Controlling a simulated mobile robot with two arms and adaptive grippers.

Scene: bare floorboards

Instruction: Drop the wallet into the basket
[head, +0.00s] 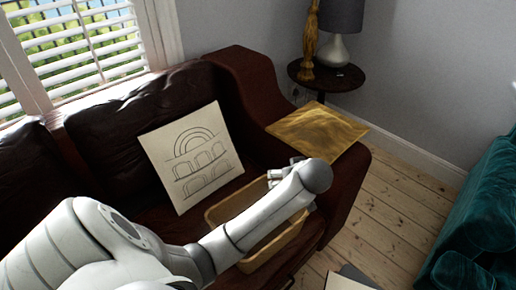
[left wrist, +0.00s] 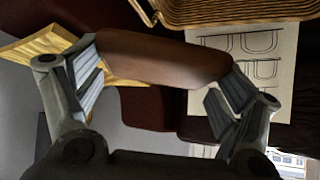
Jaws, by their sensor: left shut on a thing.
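The brown wallet (left wrist: 160,58) is held between the fingers of my left gripper (left wrist: 163,72) in the left wrist view. The basket (head: 264,256) is a tan, open container on the sofa seat, partly covered by my left arm in the head view. Its woven rim also shows at the top of the left wrist view (left wrist: 235,12). In the head view my left gripper (head: 284,174) is mostly hidden behind the end of my arm, over the basket's far end. The wallet cannot be made out there. My right gripper is in neither view.
The dark leather sofa (head: 155,103) carries a cushion with line drawings (head: 190,157) beside the basket. A round side table (head: 327,78) with a lamp stands behind. A teal seat (head: 485,205) is at right, with bare floorboards between.

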